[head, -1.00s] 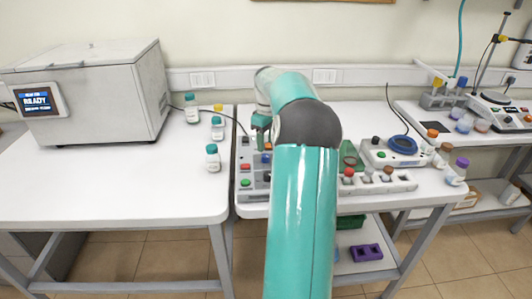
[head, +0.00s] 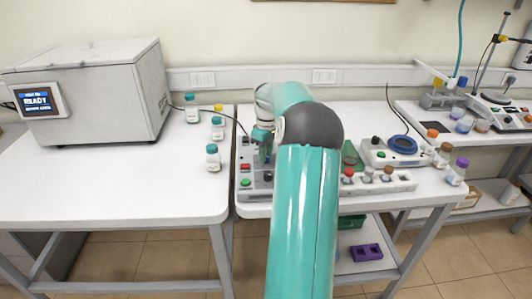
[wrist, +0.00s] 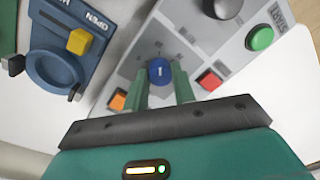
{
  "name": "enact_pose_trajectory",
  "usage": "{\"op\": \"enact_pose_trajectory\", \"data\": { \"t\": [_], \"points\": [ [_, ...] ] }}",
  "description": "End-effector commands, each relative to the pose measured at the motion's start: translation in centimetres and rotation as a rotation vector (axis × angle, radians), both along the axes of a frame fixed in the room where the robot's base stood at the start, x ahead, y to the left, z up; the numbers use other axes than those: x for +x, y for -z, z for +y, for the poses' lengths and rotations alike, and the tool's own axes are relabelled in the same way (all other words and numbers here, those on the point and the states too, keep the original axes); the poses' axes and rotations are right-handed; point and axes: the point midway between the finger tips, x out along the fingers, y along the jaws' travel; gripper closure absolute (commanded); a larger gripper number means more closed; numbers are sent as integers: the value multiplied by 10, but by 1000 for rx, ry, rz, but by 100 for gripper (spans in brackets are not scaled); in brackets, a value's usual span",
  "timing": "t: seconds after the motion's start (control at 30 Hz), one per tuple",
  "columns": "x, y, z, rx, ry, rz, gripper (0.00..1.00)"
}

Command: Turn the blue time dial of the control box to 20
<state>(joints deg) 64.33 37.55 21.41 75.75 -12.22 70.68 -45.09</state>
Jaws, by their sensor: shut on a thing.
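The grey control box (head: 247,194) lies at the left front of the middle table, partly hidden by my arm. In the wrist view, the control box (wrist: 205,48) fills the upper middle and right. Its round blue time dial (wrist: 160,71) has a light pointer line, with small marks around it that are too small to read. My gripper (wrist: 161,82) is shut on the blue dial, one green finger on each side. In the head view, my gripper (head: 265,155) is down at the box, and the dial is hidden there.
On the box are a red button (wrist: 209,79), an orange button (wrist: 117,99), a green button (wrist: 261,38) and a dark knob (wrist: 222,5). A blue device (wrist: 52,68) with a yellow part is beside it. Bottles (head: 213,158) stand to the left.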

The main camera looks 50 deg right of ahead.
Motion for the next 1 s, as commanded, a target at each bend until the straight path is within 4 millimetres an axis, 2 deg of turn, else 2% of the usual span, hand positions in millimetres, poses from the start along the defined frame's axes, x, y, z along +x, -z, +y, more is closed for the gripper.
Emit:
{"op": "enact_pose_trajectory", "data": {
  "t": [0.27,0.47,1.0],
  "points": [
    [0,-1,0,-1,50,0,97],
    [0,-1,0,-3,159,0,97],
    [0,-1,1,-2,647,-1,97]
  ]
}}
